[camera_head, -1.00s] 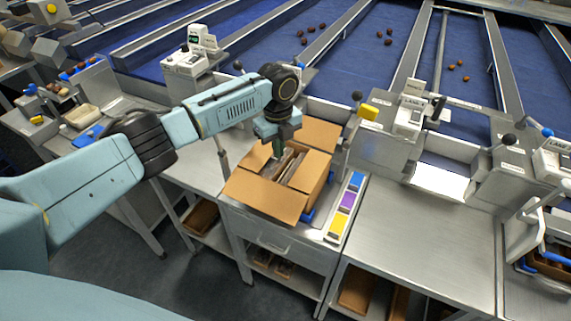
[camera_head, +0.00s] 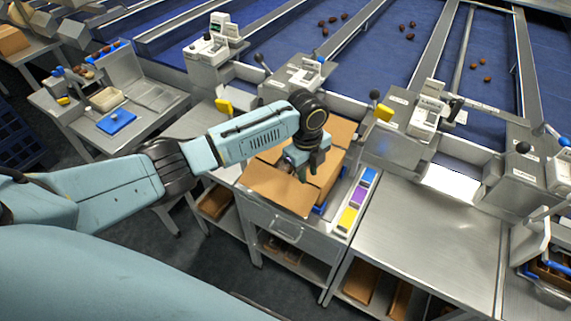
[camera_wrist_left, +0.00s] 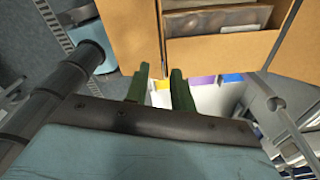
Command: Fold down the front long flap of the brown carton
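The brown carton (camera_head: 328,172) stands on the metal bench with its top open. Its front long flap (camera_head: 277,190) spreads outward toward me, sloping over the bench's front edge. My left gripper (camera_head: 304,172) is over the carton, near the right end of that flap, and hides part of the opening. In the left wrist view its two green fingers (camera_wrist_left: 160,82) are apart with nothing between them. That view also shows brown cardboard (camera_wrist_left: 132,35) and the opening with dark, wrapped contents (camera_wrist_left: 215,20). Whether the fingers touch the cardboard cannot be told. My right gripper is not in view.
A strip of yellow, purple and blue blocks (camera_head: 357,202) lies just right of the carton. A clear metal bench top (camera_head: 435,240) extends further right. Label machines (camera_head: 430,115) and levers stand behind, before blue belts with dates. A drawer handle (camera_head: 286,230) is below.

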